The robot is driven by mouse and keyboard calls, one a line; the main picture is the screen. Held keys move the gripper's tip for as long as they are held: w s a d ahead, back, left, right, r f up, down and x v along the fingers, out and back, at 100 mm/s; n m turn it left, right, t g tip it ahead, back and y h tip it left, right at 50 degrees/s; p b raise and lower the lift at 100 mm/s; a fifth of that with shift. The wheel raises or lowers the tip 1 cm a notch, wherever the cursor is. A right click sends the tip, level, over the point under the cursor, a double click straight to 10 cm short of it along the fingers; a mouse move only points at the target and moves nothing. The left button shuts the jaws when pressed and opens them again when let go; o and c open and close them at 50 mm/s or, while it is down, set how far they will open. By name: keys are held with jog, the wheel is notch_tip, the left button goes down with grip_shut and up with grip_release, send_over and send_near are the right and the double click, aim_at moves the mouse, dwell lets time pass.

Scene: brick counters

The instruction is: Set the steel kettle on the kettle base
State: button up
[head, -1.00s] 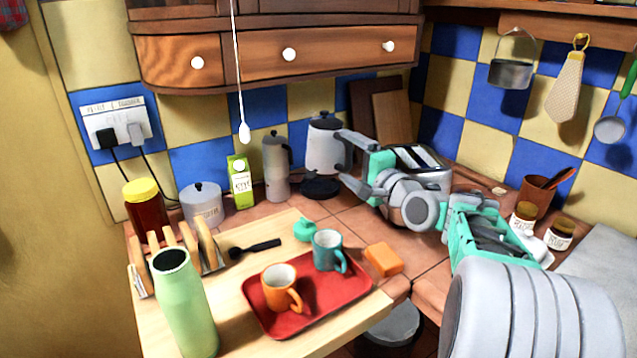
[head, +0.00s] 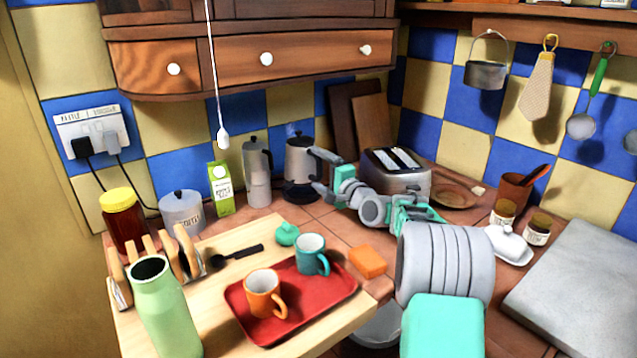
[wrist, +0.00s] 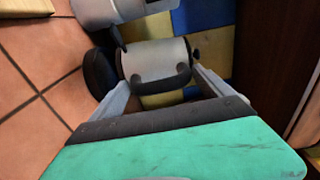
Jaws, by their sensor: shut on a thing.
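The steel kettle (head: 299,162), with a dark lid and dark handle, is upright at the back of the counter in the head view. My gripper (head: 322,187) is shut on its handle from the right. The black kettle base (head: 303,195) shows as a dark disc directly under the kettle; whether the two touch or a thin gap remains, I cannot tell. In the wrist view the kettle (wrist: 158,60) is ahead between my fingers, and the dark base (wrist: 99,72) sticks out to its left. My fingertips are partly hidden by the handle.
A steel coffee pot (head: 257,172) stands close left of the kettle, with a green carton (head: 220,188) beyond. The toaster (head: 396,177) is close on the right, behind my arm. A red tray (head: 240,300) with two mugs lies in front on a wooden board (head: 140,325).

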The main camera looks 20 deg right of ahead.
aim_at(319, 181)
jog(key=shift+w+d+f, duration=0.1)
jog(key=shift+w+f, duration=0.15)
jog(key=shift+f, duration=0.6)
jog(key=shift+w+f, duration=0.25)
jog(key=shift+f, duration=0.6)
jog(key=shift+f, duration=0.2)
jog(key=o, duration=1.8)
jog(key=shift+f, duration=0.15)
jog(key=v, duration=0.8)
jog(key=shift+d+b, duration=0.1)
jog(key=shift+b, duration=0.2)
